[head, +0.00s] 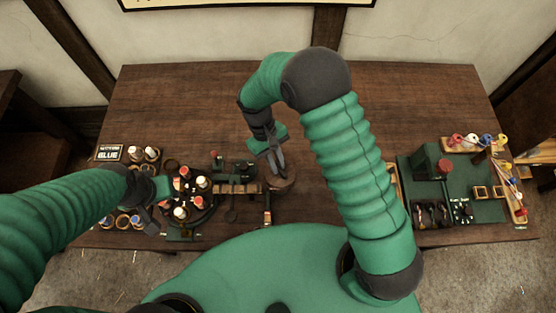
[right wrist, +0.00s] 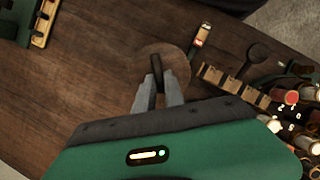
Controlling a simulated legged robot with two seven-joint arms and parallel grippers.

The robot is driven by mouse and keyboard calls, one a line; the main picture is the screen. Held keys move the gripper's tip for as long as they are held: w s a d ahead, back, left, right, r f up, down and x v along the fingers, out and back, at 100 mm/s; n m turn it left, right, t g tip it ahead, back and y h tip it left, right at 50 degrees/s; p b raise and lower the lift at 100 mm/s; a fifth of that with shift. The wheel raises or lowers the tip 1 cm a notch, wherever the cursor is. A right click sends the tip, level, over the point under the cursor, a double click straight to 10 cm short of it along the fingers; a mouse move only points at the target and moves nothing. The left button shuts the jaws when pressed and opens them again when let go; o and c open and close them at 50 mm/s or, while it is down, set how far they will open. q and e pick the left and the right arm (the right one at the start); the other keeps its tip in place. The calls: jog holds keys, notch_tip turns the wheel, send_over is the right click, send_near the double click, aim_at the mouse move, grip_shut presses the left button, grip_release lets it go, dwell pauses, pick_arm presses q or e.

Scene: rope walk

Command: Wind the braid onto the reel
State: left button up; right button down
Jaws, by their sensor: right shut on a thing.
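The reel appears as a round wooden disc (head: 284,184) near the table's front middle, with a dark upright handle on it. It also shows in the right wrist view (right wrist: 178,60). My right gripper (head: 276,172) is over the disc. In the right wrist view its fingers (right wrist: 160,84) are shut on the dark handle (right wrist: 155,68). I cannot make out the braid in either view. My left gripper (head: 154,212) is at the left, beside the round stand of bobbins (head: 190,200); its jaws are too small and dark to read.
A notched wooden bar (head: 238,188) lies between bobbin stand and reel. A sign reading "BLUE" (head: 108,153) stands far left. A green board (head: 485,210) with tools is at right. The table's back is clear.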

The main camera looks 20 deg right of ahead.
jog(key=n, duration=0.2)
jog(key=n+t+h, duration=0.1)
jog(key=n+p, duration=0.1)
jog(key=n, duration=0.1)
jog(key=shift+s+a+r+n+h, duration=0.1)
jog(key=shift+a+r+n+h, duration=0.05)
jog(key=shift+a+n+h, duration=0.2)
jog(key=shift+s+a+n+t+h, duration=0.15)
jog(key=shift+n+t, duration=0.35)
jog(key=shift+n, duration=0.65)
jog(key=shift+s+a+n+t+h, duration=0.15)
jog(key=shift+n+t, duration=0.35)
jog(key=shift+n, duration=0.6)
jog(key=shift+d, duration=0.1)
jog(key=c, duration=1.4)
grip_release()
jog(key=shift+c, duration=0.2)
jog(key=b+v, duration=0.2)
jog(key=v, duration=1.4)
jog(key=shift+a, duration=0.4)
jog(key=shift+w+r, duration=0.1)
jog(key=shift+r, duration=0.05)
